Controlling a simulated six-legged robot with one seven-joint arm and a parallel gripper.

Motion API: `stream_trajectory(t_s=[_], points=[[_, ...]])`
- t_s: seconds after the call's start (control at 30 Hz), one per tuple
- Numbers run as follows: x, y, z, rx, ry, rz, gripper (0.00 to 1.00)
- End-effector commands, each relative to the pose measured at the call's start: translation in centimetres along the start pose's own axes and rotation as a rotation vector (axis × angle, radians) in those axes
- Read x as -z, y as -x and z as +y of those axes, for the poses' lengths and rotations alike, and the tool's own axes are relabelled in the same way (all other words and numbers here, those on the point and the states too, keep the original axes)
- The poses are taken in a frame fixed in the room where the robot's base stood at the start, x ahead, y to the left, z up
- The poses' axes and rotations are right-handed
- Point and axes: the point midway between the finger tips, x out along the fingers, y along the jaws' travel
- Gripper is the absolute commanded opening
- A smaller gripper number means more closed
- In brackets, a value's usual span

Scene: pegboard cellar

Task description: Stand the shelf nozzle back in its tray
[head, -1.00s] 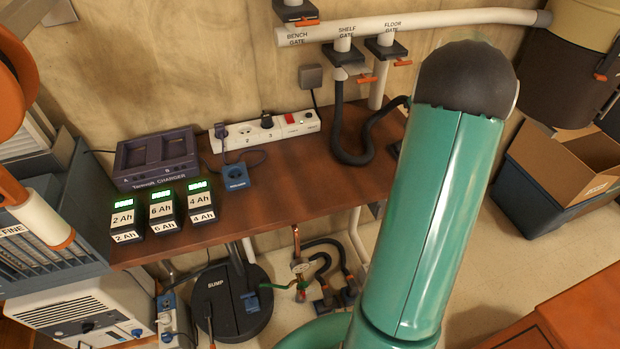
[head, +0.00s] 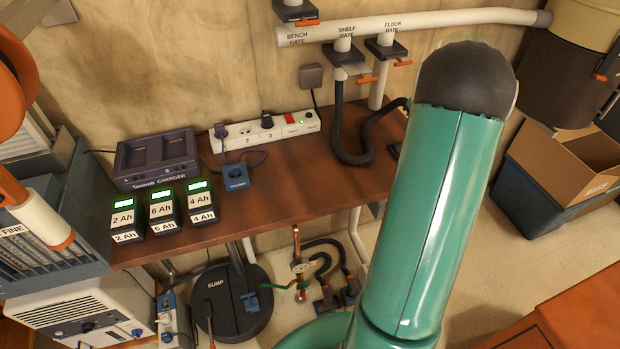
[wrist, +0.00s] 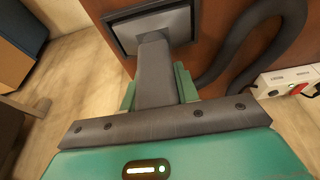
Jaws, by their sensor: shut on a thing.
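The shelf nozzle (wrist: 153,68) is dark grey, and its straight neck shows in the wrist view. My gripper (wrist: 158,84) is shut on this neck, with a green finger on each side. The neck's far end overlaps a dark-rimmed tray (wrist: 121,38) with a lighter grey inside, on the brown bench. I cannot tell whether the nozzle touches the tray floor. In the head view my arm hides the nozzle and gripper; only a dark edge, perhaps the tray's, shows beside my arm.
A dark hose (head: 340,125) hangs from the shelf gate (head: 345,50) and loops over the bench (head: 290,190); it also curves right of the nozzle in the wrist view (wrist: 265,45). A power strip (head: 265,132), a charger (head: 155,160) and labelled batteries stand farther left.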

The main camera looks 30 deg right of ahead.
Motion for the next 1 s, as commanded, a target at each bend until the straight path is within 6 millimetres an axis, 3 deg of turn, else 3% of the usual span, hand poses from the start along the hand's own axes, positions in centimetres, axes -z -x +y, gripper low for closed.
stream_trajectory(t_s=[0.5,0.53,0.63,0.67,0.87,0.97,1.0], points=[[-0.03,-0.14,0.0,0.0,0.0,0.0,0.0],[-0.03,-0.15,0.0,0.0,0.0,0.001,0.33],[-0.03,-0.14,0.0,0.0,0.0,0.001,0.52],[-0.03,-0.15,0.0,0.0,0.0,0.001,0.56],[-0.05,-0.16,0.0,0.0,0.0,0.0,0.56],[-0.08,-0.2,-0.02,0.001,0.0,-0.001,0.76],[-0.08,-0.2,-0.02,0.001,0.0,-0.001,0.78]])
